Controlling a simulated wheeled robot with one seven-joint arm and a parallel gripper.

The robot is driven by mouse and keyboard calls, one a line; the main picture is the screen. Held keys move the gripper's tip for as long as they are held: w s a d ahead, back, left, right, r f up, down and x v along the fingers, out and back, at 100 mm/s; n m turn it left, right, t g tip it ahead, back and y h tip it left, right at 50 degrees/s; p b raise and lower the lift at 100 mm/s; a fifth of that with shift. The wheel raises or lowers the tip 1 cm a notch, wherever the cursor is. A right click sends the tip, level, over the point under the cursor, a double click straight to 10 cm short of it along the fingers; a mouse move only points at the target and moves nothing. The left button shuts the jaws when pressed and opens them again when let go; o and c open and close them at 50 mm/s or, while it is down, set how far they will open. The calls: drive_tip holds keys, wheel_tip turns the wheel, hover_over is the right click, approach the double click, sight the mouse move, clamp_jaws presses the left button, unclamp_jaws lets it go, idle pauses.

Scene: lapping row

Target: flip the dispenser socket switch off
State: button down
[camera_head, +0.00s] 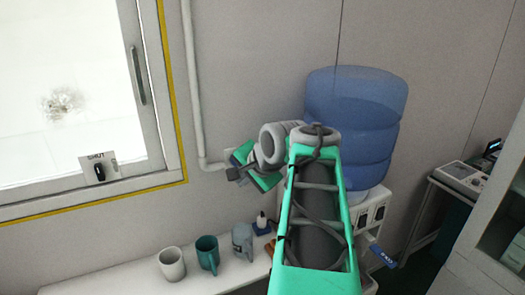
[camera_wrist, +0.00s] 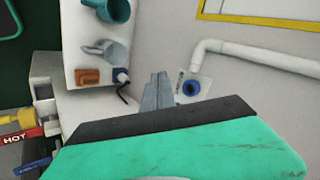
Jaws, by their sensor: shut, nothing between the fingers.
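The wall socket (camera_wrist: 194,88) is a pale plate with a round blue outlet, just right of my fingertips in the wrist view. A small dark mark, possibly its switch (camera_wrist: 181,75), shows on the plate's upper left; its position is too small to read. In the head view the socket is mostly hidden behind my arm. My gripper (camera_wrist: 158,76) is shut and empty, with its tips close to the plate; I cannot tell whether they touch. It also shows near the wall in the head view (camera_head: 234,175). The dispenser (camera_head: 355,115) with its blue bottle stands to the right.
A white bench (camera_head: 110,284) holds a white mug (camera_head: 172,263), a teal mug (camera_head: 207,253) and a grey-blue mug (camera_head: 242,238). A white plug (camera_wrist: 121,76) with a dark cord lies near an orange block (camera_wrist: 87,77).

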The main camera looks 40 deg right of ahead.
drive_tip(key=s+d+r+m, duration=0.2)
drive_tip(key=d+r, duration=0.1)
drive_tip(key=d, duration=0.2)
drive_tip(key=s+d+r+m+t+h, duration=0.1)
drive_tip(key=s+d+r+m, duration=0.1)
drive_tip(key=d, duration=0.3)
drive_tip(key=shift+r+m+h, duration=0.3)
drive_tip(key=shift+r+m, duration=0.25)
drive_tip(key=shift+m, duration=0.25)
drive_tip(key=w+r+p+x, duration=0.2)
drive_tip(key=x, duration=1)
drive_tip(key=shift+w+d, duration=0.25)
drive_tip(key=shift+d, duration=0.1)
drive_tip(key=shift+f, duration=0.1)
